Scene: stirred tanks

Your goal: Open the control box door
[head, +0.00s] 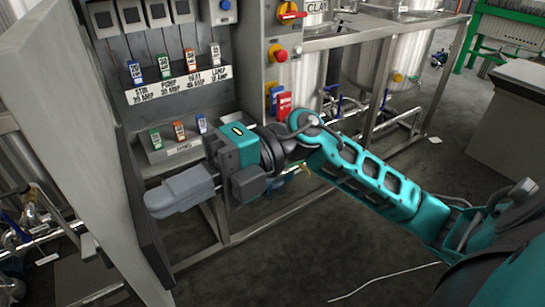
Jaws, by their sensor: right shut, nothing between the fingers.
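The control box (175,55) stands at the upper left with its inside showing. Its grey door (75,130) stands swung open at the left, its dark inner edge turned towards the box. My right gripper (152,207) comes in from the right, in front of the lower part of the box. Its fingers are shut and empty, and their tips are at the inner side of the door. I cannot tell whether they touch it. My left gripper is not in view.
Inside the box are rows of labelled breakers (164,67). Beside it, a grey panel carries a red-and-yellow rotary switch (290,12) and a red button (278,54). Steel tanks (405,60) and a pipe frame stand behind. The dark floor (330,245) is mostly clear.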

